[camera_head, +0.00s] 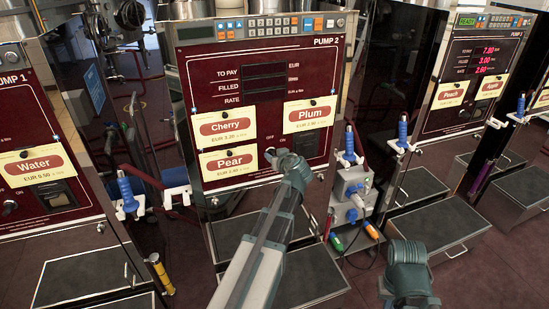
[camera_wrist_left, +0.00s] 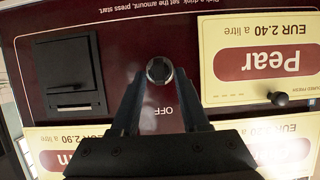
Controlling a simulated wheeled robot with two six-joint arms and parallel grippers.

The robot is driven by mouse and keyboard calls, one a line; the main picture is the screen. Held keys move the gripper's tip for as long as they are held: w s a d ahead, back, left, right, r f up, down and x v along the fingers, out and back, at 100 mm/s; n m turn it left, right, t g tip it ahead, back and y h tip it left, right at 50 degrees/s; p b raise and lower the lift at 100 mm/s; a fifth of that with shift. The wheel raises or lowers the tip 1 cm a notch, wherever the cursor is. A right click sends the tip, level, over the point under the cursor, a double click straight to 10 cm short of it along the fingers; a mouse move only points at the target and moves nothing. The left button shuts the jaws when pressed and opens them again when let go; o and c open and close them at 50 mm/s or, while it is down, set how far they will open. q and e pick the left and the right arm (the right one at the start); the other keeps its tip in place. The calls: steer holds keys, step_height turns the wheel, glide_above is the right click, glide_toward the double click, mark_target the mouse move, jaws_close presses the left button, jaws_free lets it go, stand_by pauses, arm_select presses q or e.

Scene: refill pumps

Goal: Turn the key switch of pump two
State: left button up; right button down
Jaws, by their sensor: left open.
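Pump two (camera_head: 262,60) is a dark red panel labelled PUMP 2 in the middle of the head view, with unlit displays. In the left wrist view, which is upside down, the round dark key switch (camera_wrist_left: 159,70) with a metal rim sits near the OFF mark. My left gripper (camera_wrist_left: 157,82) is open, its two fingers on either side of the switch in that view; I cannot tell whether they touch it. My right gripper is not in view.
Cherry (camera_head: 227,127), Pear (camera_head: 231,162) and Plum (camera_head: 310,115) cards hang on the panel around the switch. A dark square slot (camera_wrist_left: 74,72) is beside it. Pump one (camera_head: 45,130) is left; a lit pump (camera_head: 475,85) is right. A grey box (camera_head: 352,190) stands beside pump two.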

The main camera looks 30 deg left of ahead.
arm_select(q)
jaws_close()
steer(key=shift+w, duration=0.1)
stand_by(0.5)
steer(key=shift+w+d+f+m+g+y+b, duration=0.15)
steer(key=shift+m+g+y+b, duration=0.5)
steer(key=shift+m, duration=0.7)
steer(key=shift+w+d+f+m+g+y+b, duration=0.15)
steer(key=shift+m+g+y+b, duration=0.25)
steer(key=shift+m+y+b, duration=0.75)
steer(key=shift+w+d+f+m+g+y+b, duration=0.25)
steer(key=shift+m+g+b, duration=0.35)
steer(key=shift+m, duration=1)
steer(key=shift+s+a+r, duration=0.1)
steer(key=shift+s+r, duration=0.05)
steer(key=shift+s, duration=0.05)
